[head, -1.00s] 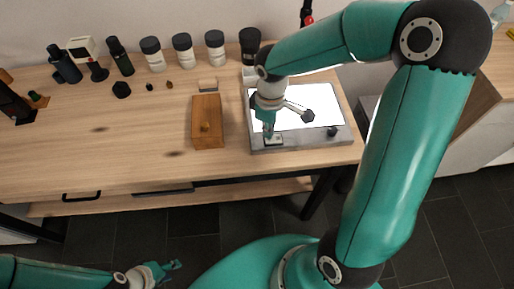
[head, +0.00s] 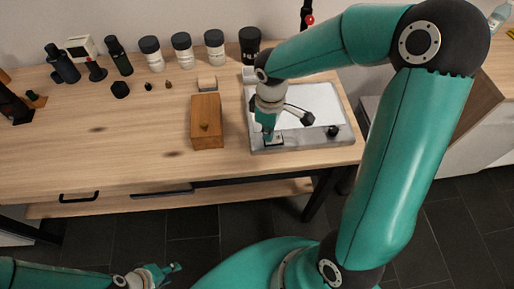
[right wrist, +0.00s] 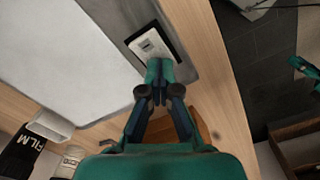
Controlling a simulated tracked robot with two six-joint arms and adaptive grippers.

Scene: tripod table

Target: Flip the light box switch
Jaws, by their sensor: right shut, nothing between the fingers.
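The light box (head: 310,101) lies on the wooden table, a grey frame around a white panel that is now unlit. Its switch (head: 274,141) sits in the front left part of the frame; in the right wrist view the switch (right wrist: 152,45) is a white rocker in a black surround. My right gripper (head: 268,136) is shut and empty, its fingertips at the switch. In the right wrist view the fingertips (right wrist: 159,66) cover the switch's near end; I cannot tell whether they touch it. My left gripper (head: 163,270) is low at the bottom left, away from the table, too small to judge.
A wooden box (head: 207,121) stands just left of the light box. A black knob (head: 333,131) is on the frame's front right. Several bottles and jars line the back of the table. The table's middle left is mostly clear.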

